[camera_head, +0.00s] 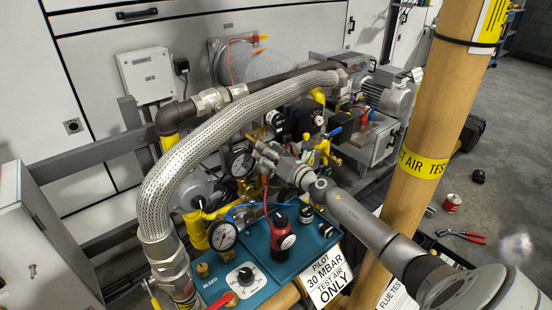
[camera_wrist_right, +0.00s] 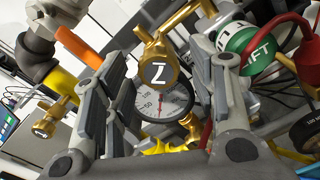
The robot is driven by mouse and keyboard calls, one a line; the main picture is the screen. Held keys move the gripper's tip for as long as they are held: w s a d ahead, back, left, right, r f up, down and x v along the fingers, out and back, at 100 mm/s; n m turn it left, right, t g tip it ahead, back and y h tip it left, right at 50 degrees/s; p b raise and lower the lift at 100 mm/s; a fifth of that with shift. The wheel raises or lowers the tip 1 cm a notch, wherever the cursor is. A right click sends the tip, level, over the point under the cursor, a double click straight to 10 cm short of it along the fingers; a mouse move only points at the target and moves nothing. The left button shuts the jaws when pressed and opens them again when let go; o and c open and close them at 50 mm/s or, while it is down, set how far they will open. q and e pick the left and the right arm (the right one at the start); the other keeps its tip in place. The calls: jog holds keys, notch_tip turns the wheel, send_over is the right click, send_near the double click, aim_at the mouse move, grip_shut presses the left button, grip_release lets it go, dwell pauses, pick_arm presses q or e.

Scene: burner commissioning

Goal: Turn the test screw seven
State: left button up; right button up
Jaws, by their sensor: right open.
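My right gripper (camera_head: 268,160) reaches in from the right in the head view, among the valves and gauges of the burner. In the right wrist view its two fingers (camera_wrist_right: 170,72) stand wide apart, one on each side of a brass fitting with a round black tag (camera_wrist_right: 159,73). The white mark on the tag looks like a Z or a tilted 7. The fitting appears between the fingers, with visible gaps on both sides. A second tagged brass screw (camera_wrist_right: 47,127) shows at the left, its mark too small to read. My left gripper is not in view.
A white dial gauge (camera_wrist_right: 165,100) sits behind the tagged fitting. A green round tag (camera_wrist_right: 248,50) and a red part (camera_wrist_right: 308,55) crowd the right finger. In the head view a braided hose (camera_head: 200,150) arches left of the gripper, and a yellow-brown post (camera_head: 425,130) stands right.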

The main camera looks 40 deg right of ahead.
jog(key=s, duration=1.1)
jog(key=shift+s+d, duration=0.4)
jog(key=shift+d, duration=0.05)
jog(key=shift+f, duration=0.1)
